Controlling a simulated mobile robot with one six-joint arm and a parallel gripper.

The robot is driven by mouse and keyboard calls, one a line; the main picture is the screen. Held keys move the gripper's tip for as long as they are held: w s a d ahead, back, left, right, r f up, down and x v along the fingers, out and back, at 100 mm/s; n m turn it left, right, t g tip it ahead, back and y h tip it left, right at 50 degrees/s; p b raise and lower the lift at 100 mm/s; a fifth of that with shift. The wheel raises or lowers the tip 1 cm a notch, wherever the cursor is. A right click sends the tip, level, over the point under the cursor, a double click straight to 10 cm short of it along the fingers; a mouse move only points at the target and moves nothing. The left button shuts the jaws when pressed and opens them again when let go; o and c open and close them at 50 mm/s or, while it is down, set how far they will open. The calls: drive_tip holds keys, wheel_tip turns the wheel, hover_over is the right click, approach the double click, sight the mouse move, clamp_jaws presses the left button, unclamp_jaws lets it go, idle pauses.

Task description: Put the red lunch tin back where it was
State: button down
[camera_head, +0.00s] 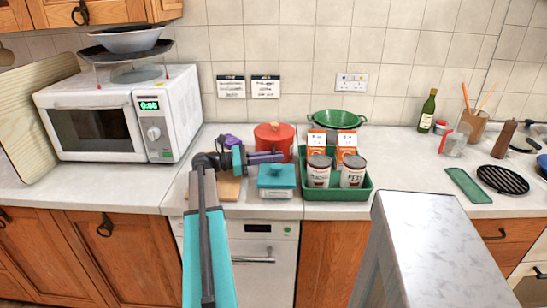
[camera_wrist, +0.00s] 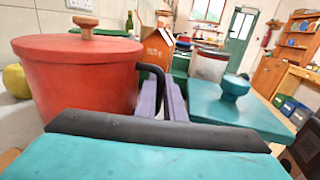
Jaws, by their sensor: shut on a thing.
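The red lunch tin (camera_head: 273,138) is upright at the back of the counter, left of the green tray, partly hidden by my gripper. In the wrist view the red tin (camera_wrist: 80,85) fills the left side, with a wooden knob on its lid and a dark handle on its side. My gripper (camera_head: 277,157) has purple fingers, which also show in the wrist view (camera_wrist: 170,100). They are closed around the dark handle. I cannot tell whether the tin's base touches the counter. Two small wall labels (camera_head: 248,87) hang above; their text is unreadable.
A teal lidded container (camera_head: 277,176) stands just in front of the tin. The green tray (camera_head: 337,195) on the right holds cans and orange cartons, with a green colander (camera_head: 338,118) behind. A wooden board (camera_head: 229,190) lies under my arm. A microwave (camera_head: 120,115) stands left.

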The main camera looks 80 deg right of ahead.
idle(0.3)
drive_tip(key=c, duration=2.1)
unclamp_jaws()
drive_tip(key=shift+f, duration=0.1)
drive_tip(key=b+v, duration=0.1)
drive_tip(key=v, duration=1.1)
